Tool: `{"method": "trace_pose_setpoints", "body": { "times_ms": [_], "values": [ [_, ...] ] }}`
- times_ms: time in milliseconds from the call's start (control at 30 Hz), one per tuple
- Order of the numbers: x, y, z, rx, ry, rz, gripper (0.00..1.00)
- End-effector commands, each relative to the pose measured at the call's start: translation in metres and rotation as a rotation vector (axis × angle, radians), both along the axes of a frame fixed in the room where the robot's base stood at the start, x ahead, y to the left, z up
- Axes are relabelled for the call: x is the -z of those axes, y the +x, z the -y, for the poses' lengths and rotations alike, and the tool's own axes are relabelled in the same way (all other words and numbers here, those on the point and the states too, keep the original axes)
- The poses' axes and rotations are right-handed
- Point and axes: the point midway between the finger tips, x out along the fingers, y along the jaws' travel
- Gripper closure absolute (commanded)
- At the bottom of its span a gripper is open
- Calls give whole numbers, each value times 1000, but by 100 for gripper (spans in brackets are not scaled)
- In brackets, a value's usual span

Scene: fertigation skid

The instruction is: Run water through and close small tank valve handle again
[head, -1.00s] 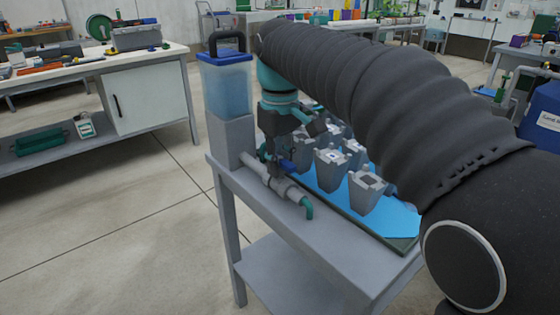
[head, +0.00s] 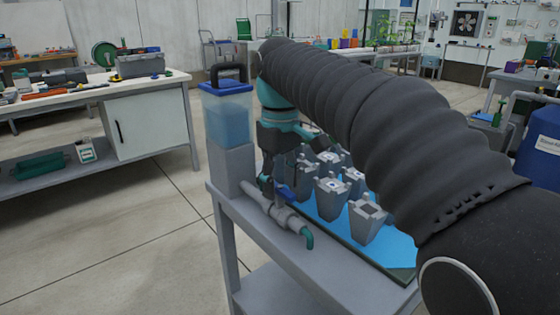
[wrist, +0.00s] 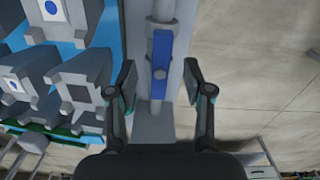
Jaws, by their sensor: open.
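The small tank (head: 228,120) stands at the table's left end, with a blue lid, a black top handle and bluish see-through walls. A grey pipe (head: 256,196) runs from its base to a green down-turned spout (head: 308,238); no stream shows there. The blue valve handle (head: 285,192) lies along the pipe. In the wrist view, the handle (wrist: 162,55) points lengthwise along the pipe. My gripper (wrist: 161,88) is open and empty, its fingers apart on either side of the pipe near the handle's lower end.
Several grey pots (head: 332,196) stand on a blue tray (head: 395,246) close beside the pipe, under my arm. A workbench (head: 150,85) with tools stands at the left. The floor (head: 110,230) in front is clear.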

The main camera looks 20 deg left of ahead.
Motion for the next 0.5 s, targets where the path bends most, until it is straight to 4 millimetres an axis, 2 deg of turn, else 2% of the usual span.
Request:
{"method": "trace_pose_setpoints", "body": {
  "times_ms": [500],
  "values": [
    [-66, 0, -1, 0, 1, 0, 49]
  ]
}}
